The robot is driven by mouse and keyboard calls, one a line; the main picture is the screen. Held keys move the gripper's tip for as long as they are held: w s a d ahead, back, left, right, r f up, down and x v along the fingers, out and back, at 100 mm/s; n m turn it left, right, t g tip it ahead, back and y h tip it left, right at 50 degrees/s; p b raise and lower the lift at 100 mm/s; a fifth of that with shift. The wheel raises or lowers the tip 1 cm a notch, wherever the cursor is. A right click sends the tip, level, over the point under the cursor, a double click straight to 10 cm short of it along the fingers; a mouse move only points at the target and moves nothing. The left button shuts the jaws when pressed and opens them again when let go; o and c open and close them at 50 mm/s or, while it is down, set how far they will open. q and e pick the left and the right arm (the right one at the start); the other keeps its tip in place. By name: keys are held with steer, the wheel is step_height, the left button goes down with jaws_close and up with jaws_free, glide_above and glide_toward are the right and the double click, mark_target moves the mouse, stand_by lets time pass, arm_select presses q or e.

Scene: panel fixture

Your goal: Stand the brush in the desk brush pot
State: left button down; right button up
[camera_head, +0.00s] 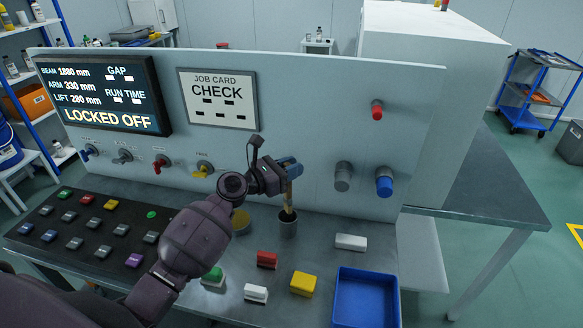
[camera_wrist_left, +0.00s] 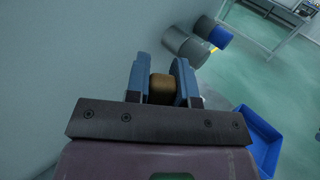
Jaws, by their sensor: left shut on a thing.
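My left gripper (camera_head: 290,168) is shut on the brush (camera_head: 289,196) and holds it upright above the desk. In the left wrist view, the brush's tan end (camera_wrist_left: 162,88) sits between the two blue fingers of my left gripper (camera_wrist_left: 160,80). The small grey pot (camera_head: 288,229) stands on the desk directly below. The brush's lower end is at the pot's mouth and appears to be inside it; how deep it reaches is hidden. My right gripper is not in view.
A yellowish round thing (camera_head: 240,221) is beside the pot, partly behind my arm. Red (camera_head: 267,259), yellow (camera_head: 303,283) and white (camera_head: 351,242) blocks lie in front and to the right. A blue tray (camera_head: 345,322) is front right. The upright panel (camera_head: 310,110) with knobs stands close behind.

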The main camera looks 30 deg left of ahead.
mark_target(290, 187)
arm_select(q)
step_height(290, 187, down, 6)
steer(key=b, duration=0.3)
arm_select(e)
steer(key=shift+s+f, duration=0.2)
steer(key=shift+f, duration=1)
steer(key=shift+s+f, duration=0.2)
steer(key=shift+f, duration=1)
arm_select(q)
steer(key=shift+f, duration=0.1)
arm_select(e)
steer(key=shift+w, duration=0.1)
arm_select(q)
steer(key=c, duration=0.9)
jaws_free()
steer(key=shift+s+a, duration=0.15)
steer(key=shift+s, duration=0.1)
steer(key=v, duration=1)
steer(key=shift+b, duration=0.4)
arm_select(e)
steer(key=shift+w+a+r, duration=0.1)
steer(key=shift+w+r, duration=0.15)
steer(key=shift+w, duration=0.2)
